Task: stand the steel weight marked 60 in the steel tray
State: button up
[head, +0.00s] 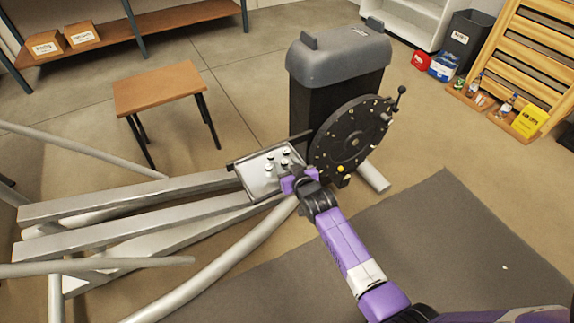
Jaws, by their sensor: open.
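The steel tray (254,180) is a pale, shallow rectangle with a dark raised edge, set beside the black flywheel disc. Several small steel weights (285,153) stand in or on it. They are too small to read, so I cannot tell which one is marked 60. My gripper (286,184), at the end of my purple arm, is at the tray's right front edge, close to the weights. It is open, and no weight shows between its fingers. The gripper covers part of the tray's right side.
A black flywheel disc (350,143) with a crank handle and a grey-topped housing (340,62) stand just right of and behind the tray. Metal beams and tubes (130,210) extend left. A wooden stool (160,88) stands behind left.

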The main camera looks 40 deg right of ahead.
jog(key=p+v, duration=0.3)
jog(key=v, duration=0.9)
jog(key=s+a+r+n+t+y, duration=0.15)
jog(key=s+a+r, duration=0.25)
jog(key=s+a, duration=1.15)
jog(key=s+a+r+n+t+y, duration=0.1)
jog(key=s+a+r+n+y, duration=0.2)
jog(key=s+r, duration=1.1)
jog(key=shift+s+a+r+y, duration=0.2)
jog(key=shift+a+r+y, duration=0.25)
jog(key=shift+a+r, duration=0.15)
